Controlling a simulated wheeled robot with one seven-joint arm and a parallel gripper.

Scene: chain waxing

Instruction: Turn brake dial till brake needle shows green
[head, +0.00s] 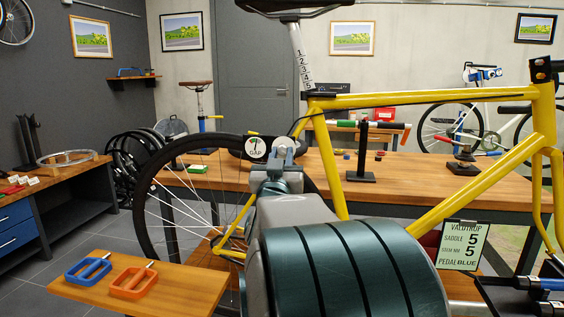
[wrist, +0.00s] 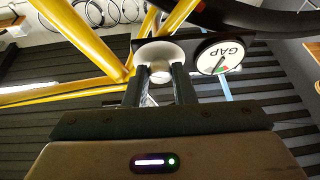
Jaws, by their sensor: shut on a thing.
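The brake gauge (head: 255,149) is a round white disc marked GAP, by the rear wheel of the yellow bike (head: 400,98). It also shows in the wrist view (wrist: 221,56), upside down, with a small green and red patch and a dark needle. I cannot tell for certain which colour the needle points at. The pale round brake dial (wrist: 160,50) sits beside the gauge. My gripper (wrist: 160,88) is shut on the dial, with one finger on each side of its knob. In the head view my gripper (head: 280,165) partly hides the dial.
A spec card (head: 462,245) hangs at the right. A wooden bench (head: 410,185) stands behind the bike. Bike frame tubes and the rear wheel are close to my gripper.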

